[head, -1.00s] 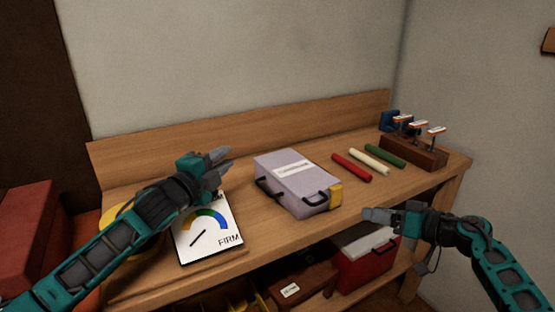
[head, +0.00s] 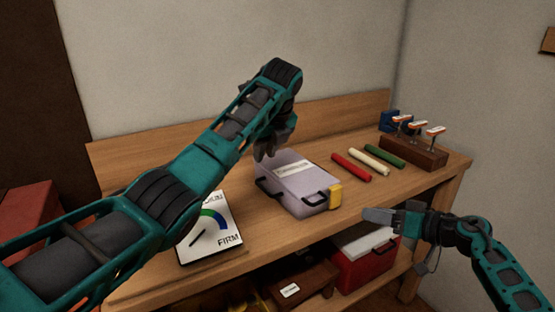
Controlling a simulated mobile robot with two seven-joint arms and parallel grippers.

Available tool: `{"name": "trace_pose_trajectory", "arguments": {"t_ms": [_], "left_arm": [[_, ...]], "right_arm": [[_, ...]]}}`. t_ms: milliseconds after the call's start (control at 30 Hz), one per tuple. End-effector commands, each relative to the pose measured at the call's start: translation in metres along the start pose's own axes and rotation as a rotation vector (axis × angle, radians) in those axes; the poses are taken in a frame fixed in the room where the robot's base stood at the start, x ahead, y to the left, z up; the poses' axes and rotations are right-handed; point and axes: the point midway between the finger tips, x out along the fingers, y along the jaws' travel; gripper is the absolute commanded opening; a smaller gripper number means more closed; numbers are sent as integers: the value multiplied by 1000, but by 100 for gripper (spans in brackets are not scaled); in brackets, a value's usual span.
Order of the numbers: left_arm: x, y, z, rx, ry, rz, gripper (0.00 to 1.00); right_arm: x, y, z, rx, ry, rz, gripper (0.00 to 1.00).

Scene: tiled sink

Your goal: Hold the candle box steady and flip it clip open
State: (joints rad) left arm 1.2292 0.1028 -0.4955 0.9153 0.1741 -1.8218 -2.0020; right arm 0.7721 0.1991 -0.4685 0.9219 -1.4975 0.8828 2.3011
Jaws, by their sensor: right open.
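The candle box (head: 305,190) is a pale lilac case with a label on its lid, dark handles on its near side and a yellow clip (head: 335,196) at its right front corner. It lies closed on the wooden bench. My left gripper (head: 262,153) points down over the box's back left corner; its fingers are dark and partly hidden by the wrist, and I cannot tell whether they touch the box. My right gripper (head: 370,215) is open and empty, in front of the bench edge, to the right of and below the yellow clip.
Red, cream and green candles (head: 370,160) lie right of the box. A wooden block (head: 413,152) with several small tagged stands is at the back right. A red-and-white case (head: 365,258) sits on the lower shelf.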

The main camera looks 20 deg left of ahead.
Motion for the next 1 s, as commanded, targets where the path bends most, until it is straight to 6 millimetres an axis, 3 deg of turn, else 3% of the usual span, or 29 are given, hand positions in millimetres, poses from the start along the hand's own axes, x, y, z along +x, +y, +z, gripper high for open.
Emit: {"name": "trace_pose_trajectory", "arguments": {"t_ms": [100,200,367,800,1000], "left_arm": [[0,-7,-26,48,17,28,24],[2,-9,-36,63,22,38,24],[18,-8,-38,66,24,41,24],[102,-5,-40,64,24,41,24],[121,-5,-39,63,22,38,24]], "right_arm": [[0,0,0,0,0,0,43],[0,0,0,0,0,0,43],[0,0,0,0,0,0,43],[0,0,0,0,0,0,43],[0,0,0,0,0,0,43]]}}
